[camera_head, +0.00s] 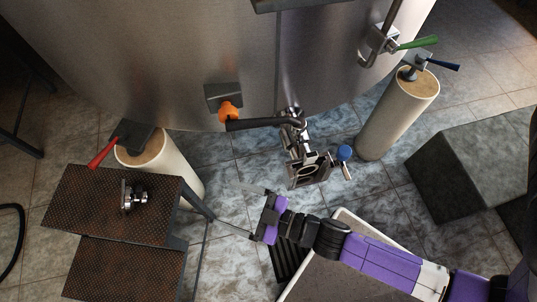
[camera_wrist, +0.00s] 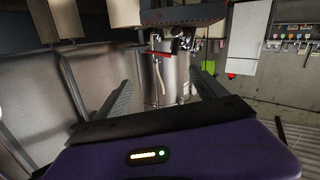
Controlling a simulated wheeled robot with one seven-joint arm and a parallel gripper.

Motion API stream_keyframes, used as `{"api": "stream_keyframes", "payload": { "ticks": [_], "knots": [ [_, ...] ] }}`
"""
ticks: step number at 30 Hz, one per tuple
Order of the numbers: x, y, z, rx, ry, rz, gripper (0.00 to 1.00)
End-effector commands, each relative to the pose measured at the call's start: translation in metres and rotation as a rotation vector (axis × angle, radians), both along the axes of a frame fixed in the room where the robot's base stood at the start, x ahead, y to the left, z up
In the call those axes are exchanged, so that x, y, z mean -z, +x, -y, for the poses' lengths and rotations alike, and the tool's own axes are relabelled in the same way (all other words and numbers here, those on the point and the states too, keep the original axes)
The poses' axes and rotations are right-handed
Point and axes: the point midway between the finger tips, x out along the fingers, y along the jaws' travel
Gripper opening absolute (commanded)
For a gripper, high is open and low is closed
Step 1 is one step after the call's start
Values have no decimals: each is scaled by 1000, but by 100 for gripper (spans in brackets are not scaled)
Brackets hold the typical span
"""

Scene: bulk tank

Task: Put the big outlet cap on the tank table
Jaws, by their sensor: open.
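The large steel tank (camera_head: 180,50) fills the top of the head view. Its outlet (camera_head: 300,150) hangs below with metal fittings and a blue-knobbed handle (camera_head: 344,154). A small silver metal fitting (camera_head: 133,197), perhaps the big outlet cap, sits on the brown stepped table (camera_head: 75,205) at the left. My gripper (camera_head: 243,209) is open and empty, between this table and the outlet, pointing left. In the wrist view its fingers (camera_wrist: 160,92) stand wide apart, with nothing between them. I cannot tell whether a cap is on the outlet.
A pillar with a red handle (camera_head: 104,152) stands behind the table, and another pillar (camera_head: 398,115) is at the right. A dark block (camera_head: 470,165) lies at the far right. A light-rimmed tray (camera_head: 340,275) lies under my arm. Tiled floor shows between table and outlet.

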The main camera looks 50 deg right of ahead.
Motion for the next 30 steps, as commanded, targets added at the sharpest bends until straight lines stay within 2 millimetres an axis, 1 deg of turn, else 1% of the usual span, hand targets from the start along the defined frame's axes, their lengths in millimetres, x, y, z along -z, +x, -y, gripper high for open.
{"api": "stream_keyframes", "payload": {
  "ticks": [1, 3, 6, 9, 13, 15, 18, 20, 24, 30],
  "knots": [
    [-10, -23, 12, 38, 11, -23, 81],
    [-26, -49, 27, 87, 28, -49, 81],
    [-50, -80, 44, 150, 50, -87, 81],
    [-75, -107, 58, 206, 71, -126, 81],
    [-108, -135, 70, 267, 99, -174, 81],
    [-122, -145, 75, 291, 112, -196, 81],
    [-136, -154, 78, 312, 124, -217, 81],
    [-141, -156, 80, 320, 130, -224, 75],
    [-144, -158, 80, 325, 132, -229, 75],
    [-144, -158, 80, 324, 132, -228, 75]
  ]
}}
